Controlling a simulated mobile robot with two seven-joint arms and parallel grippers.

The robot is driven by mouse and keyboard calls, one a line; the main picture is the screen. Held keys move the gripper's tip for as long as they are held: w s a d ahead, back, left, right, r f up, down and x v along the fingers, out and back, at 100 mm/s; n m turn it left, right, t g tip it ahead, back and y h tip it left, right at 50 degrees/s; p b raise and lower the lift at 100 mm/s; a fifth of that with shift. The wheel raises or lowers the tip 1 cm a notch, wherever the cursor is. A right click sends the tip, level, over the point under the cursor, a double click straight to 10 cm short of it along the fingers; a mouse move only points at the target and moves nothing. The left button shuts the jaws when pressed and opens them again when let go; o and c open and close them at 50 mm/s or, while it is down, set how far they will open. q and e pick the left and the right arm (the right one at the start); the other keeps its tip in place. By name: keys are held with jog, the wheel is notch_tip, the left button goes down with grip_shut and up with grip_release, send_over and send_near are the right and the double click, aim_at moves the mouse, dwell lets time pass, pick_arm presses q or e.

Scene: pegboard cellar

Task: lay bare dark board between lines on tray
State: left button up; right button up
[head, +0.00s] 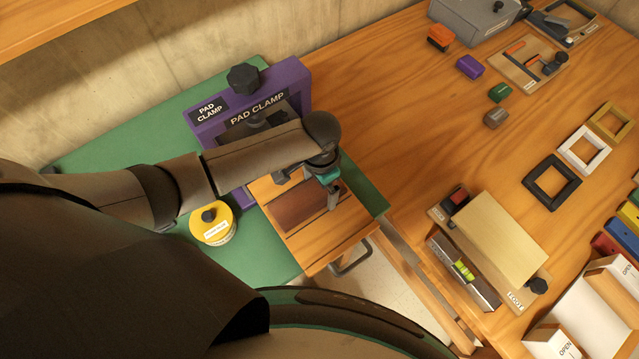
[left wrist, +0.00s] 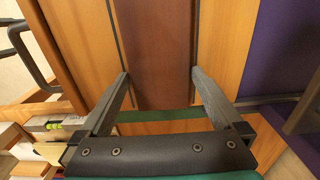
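The dark reddish-brown board (head: 299,207) lies flat on the wooden tray (head: 325,255). In the left wrist view the board (left wrist: 153,45) runs between two dark lines on the tray (left wrist: 80,50), its long edges close to the lines. My left gripper (head: 329,190) is over the board's right end in the head view. In the left wrist view its fingers (left wrist: 160,75) are spread, one on each side of the board. I cannot tell whether they touch it. The arm hides part of the tray. My right gripper is not in view.
A purple pad clamp (head: 205,128) stands behind the tray on a green mat (head: 130,150). A yellow round tin (head: 212,223) is left of the tray. A sanding block board (head: 500,245) and level (head: 463,272) are at the right.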

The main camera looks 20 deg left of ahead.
aim_at(319, 190)
pick_arm(q)
notch_tip(319, 190, up, 12)
jog(key=p, duration=0.2)
jog(key=shift+r+p, duration=0.15)
jog(key=shift+p, duration=0.2)
dwell(0.3)
